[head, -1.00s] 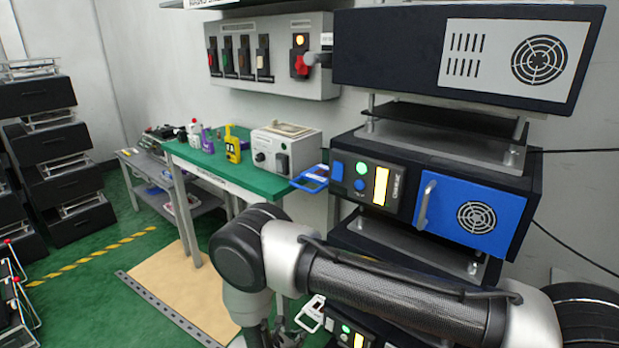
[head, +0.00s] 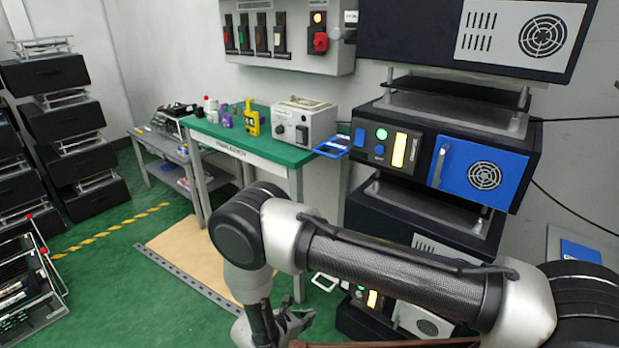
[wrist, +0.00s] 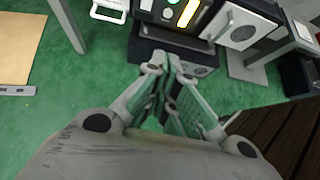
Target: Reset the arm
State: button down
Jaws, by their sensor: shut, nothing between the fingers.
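My arm (head: 385,265) reaches across the lower middle of the head view and bends down at its elbow. My gripper (head: 290,322) hangs low at the bottom of that view, partly cut off. In the wrist view my gripper (wrist: 172,95) points away with its fingers close together and nothing held. It is over the green floor, in front of the lower black unit (wrist: 165,50), apart from it.
A stack of black units with a blue-doored one (head: 483,177) stands at the right. A green-topped workbench (head: 255,145) stands at the back, under a wall box with levers (head: 290,42). Black bins (head: 62,130) are stacked at left. Green floor (head: 120,235) is clear at left centre.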

jog(key=s+d+r+m+g, duration=0.1)
jog(key=d+r+m+g, duration=0.35)
jog(key=r, duration=0.75)
jog(key=s+d+r+m+g, duration=0.2)
jog(key=d+r+m, duration=0.5)
jog(key=r, duration=0.5)
jog(key=s+d+r+m+g, duration=0.1)
jog(key=d+r+m+g, duration=0.2)
jog(key=d+r+m, duration=0.7)
jog(key=s+d+r+m+t+y, duration=0.2)
jog(key=s+d+r, duration=0.2)
jog(key=r, duration=0.4)
jog(key=s+d+r+m+t+y, duration=0.2)
jog(key=s+d+r, duration=0.3)
jog(key=r, duration=0.3)
jog(key=s+d+r+m+t+y, duration=0.2)
jog(key=d+r, duration=0.4)
jog(key=r, duration=0.3)
jog(key=shift+s+d+y, duration=0.35)
jog(key=shift+s+y, duration=0.35)
jog(key=shift+s, duration=0.45)
